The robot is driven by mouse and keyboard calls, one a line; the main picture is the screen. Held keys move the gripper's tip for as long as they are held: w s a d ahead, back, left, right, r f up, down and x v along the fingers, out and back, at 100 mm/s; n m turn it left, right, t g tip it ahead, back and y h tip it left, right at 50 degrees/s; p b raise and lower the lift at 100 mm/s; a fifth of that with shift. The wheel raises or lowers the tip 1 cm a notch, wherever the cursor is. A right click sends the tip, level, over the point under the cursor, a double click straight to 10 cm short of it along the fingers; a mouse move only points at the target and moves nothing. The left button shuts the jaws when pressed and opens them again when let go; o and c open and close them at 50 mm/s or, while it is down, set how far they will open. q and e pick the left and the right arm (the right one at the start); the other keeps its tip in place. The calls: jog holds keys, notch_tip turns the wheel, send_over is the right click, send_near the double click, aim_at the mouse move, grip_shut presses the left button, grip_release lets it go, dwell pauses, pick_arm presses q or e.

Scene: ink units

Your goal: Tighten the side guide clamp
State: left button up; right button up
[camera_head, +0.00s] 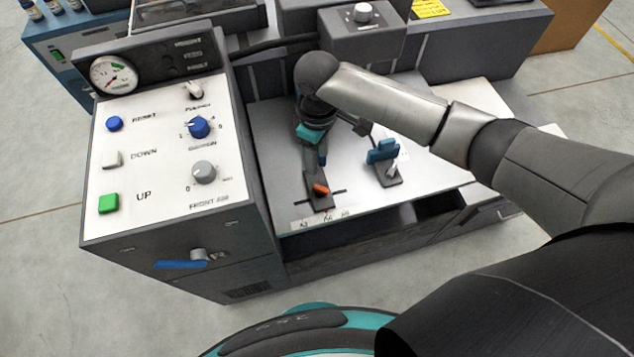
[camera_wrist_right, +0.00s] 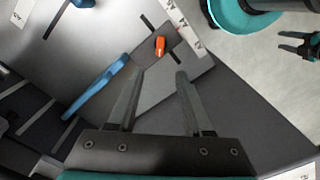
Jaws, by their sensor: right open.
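The side guide's clamp lever is a small orange lever (camera_head: 320,188) on the guide's dark foot (camera_head: 321,203), near the front edge of the pale feed table. It also shows in the right wrist view as an orange lever (camera_wrist_right: 160,46), beyond my fingertips. The guide's blue plate (camera_wrist_right: 96,87) runs beside my left-hand finger there. My right gripper (camera_wrist_right: 160,72) points down over the guide, open, with nothing visible between its fingers and apart from the lever. In the head view my right gripper (camera_head: 312,158) partly hides the guide. My left gripper (camera_wrist_right: 296,44) shows small and open at the wrist view's right edge.
A second blue guide (camera_head: 383,152) stands on the table (camera_head: 285,190) to the right. A control panel (camera_head: 150,150) with gauge, buttons and knobs rises at left. A grey housing (camera_head: 362,38) stands behind. Printed marks line the table's front edge.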

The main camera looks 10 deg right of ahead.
aim_at(317, 186)
notch_tip(317, 186, down, 11)
jog(key=b, duration=0.3)
jog(key=shift+r+b, duration=0.1)
jog(key=shift+b, duration=0.2)
jog(key=shift+f, duration=0.7)
grip_shut()
